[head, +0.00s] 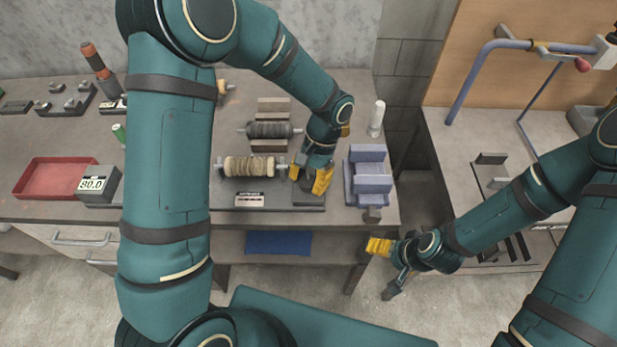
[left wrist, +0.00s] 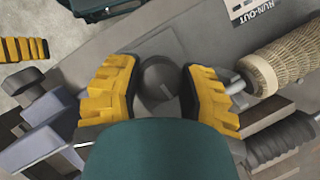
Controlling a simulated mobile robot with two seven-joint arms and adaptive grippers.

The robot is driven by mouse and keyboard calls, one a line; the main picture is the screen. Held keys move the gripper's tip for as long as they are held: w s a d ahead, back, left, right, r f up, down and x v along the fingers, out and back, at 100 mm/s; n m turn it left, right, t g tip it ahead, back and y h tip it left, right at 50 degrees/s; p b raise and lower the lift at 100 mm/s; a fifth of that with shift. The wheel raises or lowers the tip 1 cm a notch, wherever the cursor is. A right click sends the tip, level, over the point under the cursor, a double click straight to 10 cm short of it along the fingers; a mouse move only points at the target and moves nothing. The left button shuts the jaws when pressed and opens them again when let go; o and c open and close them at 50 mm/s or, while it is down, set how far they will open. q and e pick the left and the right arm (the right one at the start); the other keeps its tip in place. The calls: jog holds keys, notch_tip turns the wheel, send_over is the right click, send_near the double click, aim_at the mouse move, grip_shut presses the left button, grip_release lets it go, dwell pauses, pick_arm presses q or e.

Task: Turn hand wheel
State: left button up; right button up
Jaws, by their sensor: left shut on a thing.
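A dark grey rounded hand wheel (left wrist: 158,80) shows between the two yellow fingers of my left gripper (left wrist: 160,88) in the left wrist view. The gripper is shut on it, with a finger at each side. In the head view my left gripper (head: 312,178) is at the right end of a tan mesh-wrapped roller (head: 250,166), and the fingers and wrist hide the wheel. The roller and its shaft also show at the right of the left wrist view (left wrist: 285,60). My right gripper (head: 380,268) hangs in front of the bench with its fingers apart, empty.
A dark roller (head: 268,130) lies behind the tan one. Blue-grey blocks (head: 368,178) stand just right of my left gripper, with a white cylinder (head: 376,118) behind. A red tray (head: 55,178) and a display box (head: 97,185) stand at left. A RUN-OUT label (left wrist: 255,10) lies in front.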

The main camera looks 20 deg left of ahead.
pick_arm(q)
jog(key=m, duration=0.2)
jog(key=m+y, duration=0.1)
jog(key=m, duration=0.1)
jog(key=shift+s+m+t+y, duration=0.1)
jog(key=shift+m+t+y, duration=0.2)
jog(key=shift+t, duration=0.1)
jog(key=m+t, duration=0.1)
jog(key=m, duration=0.1)
jog(key=m+y, duration=0.1)
jog(key=m, duration=0.2)
jog(key=shift+f+t, duration=0.1)
jog(key=shift+t, duration=0.3)
jog(key=m+t, duration=0.1)
jog(key=m, duration=0.2)
jog(key=m+t+b, duration=0.1)
jog(key=m, duration=0.1)
jog(key=shift+m, duration=0.4)
jog(key=m+t, duration=0.1)
jog(key=m, duration=0.1)
jog(key=m+t+b, duration=0.1)
jog(key=m, duration=0.2)
jog(key=shift+m+h+b, duration=0.3)
jog(key=o, duration=1.2)
